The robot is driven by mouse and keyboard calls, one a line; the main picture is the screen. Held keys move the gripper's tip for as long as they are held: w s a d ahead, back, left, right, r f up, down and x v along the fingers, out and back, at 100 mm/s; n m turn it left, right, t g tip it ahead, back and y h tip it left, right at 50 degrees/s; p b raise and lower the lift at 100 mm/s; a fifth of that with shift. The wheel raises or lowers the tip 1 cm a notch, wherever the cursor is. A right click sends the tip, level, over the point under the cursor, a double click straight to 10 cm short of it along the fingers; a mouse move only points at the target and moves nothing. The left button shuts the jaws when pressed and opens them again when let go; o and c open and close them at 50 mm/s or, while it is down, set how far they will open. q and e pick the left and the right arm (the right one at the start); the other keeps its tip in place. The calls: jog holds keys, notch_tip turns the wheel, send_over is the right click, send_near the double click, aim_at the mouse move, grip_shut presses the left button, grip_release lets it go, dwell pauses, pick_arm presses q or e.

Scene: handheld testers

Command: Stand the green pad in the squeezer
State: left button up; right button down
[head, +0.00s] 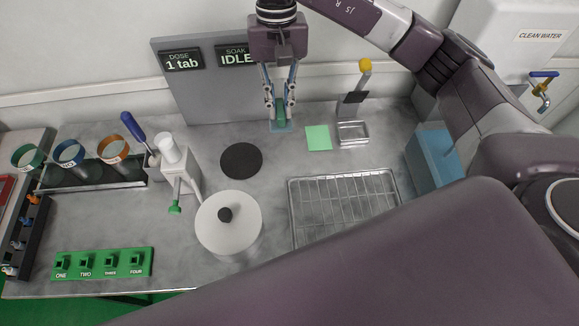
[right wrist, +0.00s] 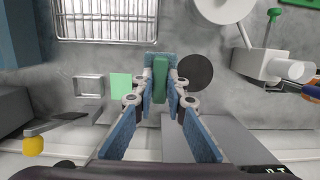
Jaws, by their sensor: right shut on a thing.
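My right gripper (head: 279,108) is shut on the green pad (head: 281,115), a narrow dark green block held upright between its fingers, in front of the grey display panel. In the right wrist view the green pad (right wrist: 160,80) sits between the blue fingers of the gripper (right wrist: 160,85). The squeezer (head: 354,98), with a yellow-knobbed lever and a dark plate, stands to the right, apart from the pad. A metal tray (head: 353,141) is in front of it. The squeezer's lever also shows in the right wrist view (right wrist: 45,128). My left gripper is out of view.
A flat light green square (head: 318,138) lies between gripper and tray. A wire rack (head: 343,205), black disc (head: 241,160), lidded white pot (head: 228,222) and white dispenser (head: 178,170) stand nearer. The panel (head: 195,104) reads "1 tab" and "IDLE". A blue block (head: 432,157) is right.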

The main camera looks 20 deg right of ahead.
aim_at(283, 122)
jog(key=f, duration=0.5)
jog(key=shift+s+d+f, duration=0.15)
jog(key=shift+d+f, duration=0.05)
notch_tip(283, 122, down, 10)
jog(key=shift+r+p, duration=0.1)
jog(key=shift+p, duration=0.75)
notch_tip(283, 122, down, 5)
jog(key=shift+r+p, duration=0.2)
jog(key=shift+p, duration=0.2)
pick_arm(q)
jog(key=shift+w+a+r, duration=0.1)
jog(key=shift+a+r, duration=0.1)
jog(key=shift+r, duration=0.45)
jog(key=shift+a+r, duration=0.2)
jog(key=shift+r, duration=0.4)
pick_arm(e)
jog(key=shift+f, duration=0.15)
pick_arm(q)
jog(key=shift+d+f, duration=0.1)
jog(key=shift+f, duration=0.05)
pick_arm(e)
jog(key=c, duration=1.9)
grip_release()
jog(key=shift+c, duration=0.2)
